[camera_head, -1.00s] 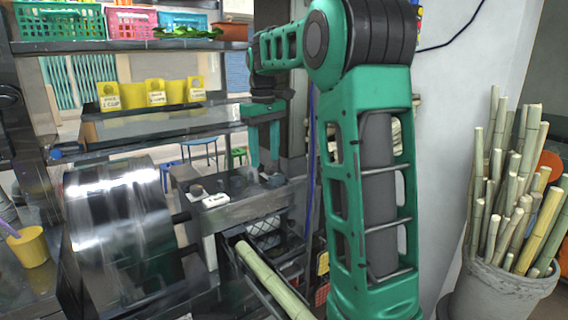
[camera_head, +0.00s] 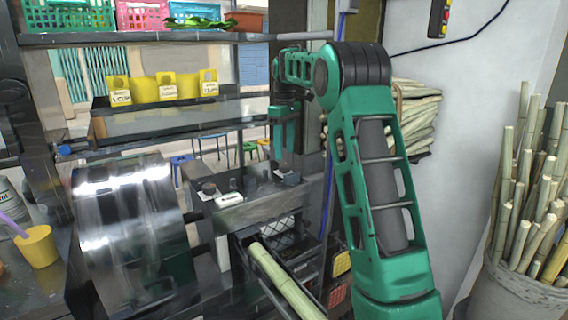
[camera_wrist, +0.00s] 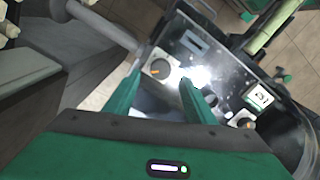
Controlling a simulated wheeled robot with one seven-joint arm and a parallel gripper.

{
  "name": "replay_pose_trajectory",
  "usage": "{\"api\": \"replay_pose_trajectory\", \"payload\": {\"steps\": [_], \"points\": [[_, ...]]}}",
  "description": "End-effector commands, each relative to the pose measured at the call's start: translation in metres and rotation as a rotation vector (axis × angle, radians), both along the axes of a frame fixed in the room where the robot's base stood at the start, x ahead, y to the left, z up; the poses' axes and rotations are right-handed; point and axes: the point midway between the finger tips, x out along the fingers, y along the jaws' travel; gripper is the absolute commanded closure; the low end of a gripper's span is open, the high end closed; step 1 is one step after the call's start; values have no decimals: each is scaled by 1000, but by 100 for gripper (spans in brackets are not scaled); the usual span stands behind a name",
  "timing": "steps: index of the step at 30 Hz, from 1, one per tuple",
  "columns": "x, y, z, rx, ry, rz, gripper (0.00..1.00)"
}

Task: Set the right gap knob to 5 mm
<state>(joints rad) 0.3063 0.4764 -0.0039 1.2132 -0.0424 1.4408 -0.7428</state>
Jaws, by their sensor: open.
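My gripper (camera_head: 286,150) hangs fingers-down over the right part of the dark control panel (camera_head: 258,194). In the wrist view, its two green fingers (camera_wrist: 167,70) are apart and empty. A round knob (camera_wrist: 158,69) with an orange pointer line shows between and beyond the fingertips. It appears to be the right gap knob, and I see no contact. The scale marks around it are too small and washed out to read. A second knob (camera_wrist: 242,118) sits farther along the panel; in the head view this appears to be the left knob (camera_head: 208,188).
A bright glare lies on the panel beside the right finger. A grey display (camera_wrist: 192,43) and a white plate (camera_wrist: 260,97) are on the panel. The shiny drum (camera_head: 125,215) stands left, and a cane (camera_head: 285,285) lies in front. A shelf (camera_head: 170,38) runs above.

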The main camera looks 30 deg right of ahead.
Motion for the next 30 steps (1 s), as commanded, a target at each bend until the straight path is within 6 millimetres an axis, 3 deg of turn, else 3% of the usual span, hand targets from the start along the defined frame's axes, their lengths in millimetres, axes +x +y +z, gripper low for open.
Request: {"api": "replay_pose_trajectory", "payload": {"steps": [3,9,21,22,27,30], "points": [[0,1,-21,1,3,1,50],[0,1,-43,0,0,1,50],[0,1,-50,0,-1,1,50],[0,1,-50,0,-1,1,52],[0,1,-50,0,-1,1,91],[0,-4,-50,0,-1,-2,91]]}}
